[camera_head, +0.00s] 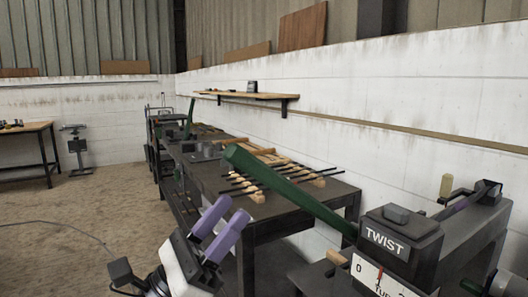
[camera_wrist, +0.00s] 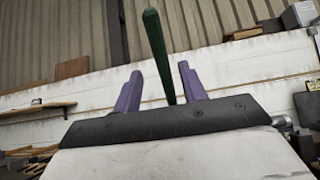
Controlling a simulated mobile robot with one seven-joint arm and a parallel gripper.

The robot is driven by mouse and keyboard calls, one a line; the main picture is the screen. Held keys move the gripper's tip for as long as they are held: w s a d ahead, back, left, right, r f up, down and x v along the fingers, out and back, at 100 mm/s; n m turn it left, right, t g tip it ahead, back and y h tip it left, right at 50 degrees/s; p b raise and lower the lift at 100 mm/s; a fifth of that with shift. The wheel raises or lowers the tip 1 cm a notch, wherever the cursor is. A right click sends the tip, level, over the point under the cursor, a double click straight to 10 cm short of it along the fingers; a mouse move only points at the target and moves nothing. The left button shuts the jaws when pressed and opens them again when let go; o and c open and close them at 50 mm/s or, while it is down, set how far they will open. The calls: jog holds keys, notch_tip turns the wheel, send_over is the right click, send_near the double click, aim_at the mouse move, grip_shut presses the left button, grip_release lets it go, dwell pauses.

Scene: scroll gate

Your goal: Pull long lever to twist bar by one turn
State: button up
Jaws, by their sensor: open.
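The long dark green lever (camera_head: 290,193) slants up and to the left from the twist machine (camera_head: 400,235), a dark box with a white TWIST label. A white dial (camera_head: 375,277) below the label shows a 0 and a red mark; its lower part is cut off. My gripper (camera_head: 224,212) is open and empty, its purple fingers pointing up toward the lever, below it and apart from it. In the wrist view the lever (camera_wrist: 157,50) shows in the gap between the fingers of my gripper (camera_wrist: 158,82), seemingly beyond them. I cannot clearly make out the bar.
A dark workbench (camera_head: 225,178) with several black rods on wooden pieces stands behind the lever. A wooden shelf (camera_head: 245,96) hangs on the white wall. The brown floor (camera_head: 80,215) at left is mostly clear.

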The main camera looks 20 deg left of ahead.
jog(key=p+x, duration=0.3)
jog(key=x, duration=0.8)
jog(key=shift+d+r+p, duration=0.1)
jog(key=shift+r+p, duration=0.15)
jog(key=shift+p, duration=0.1)
jog(key=shift+c, duration=0.3)
grip_shut()
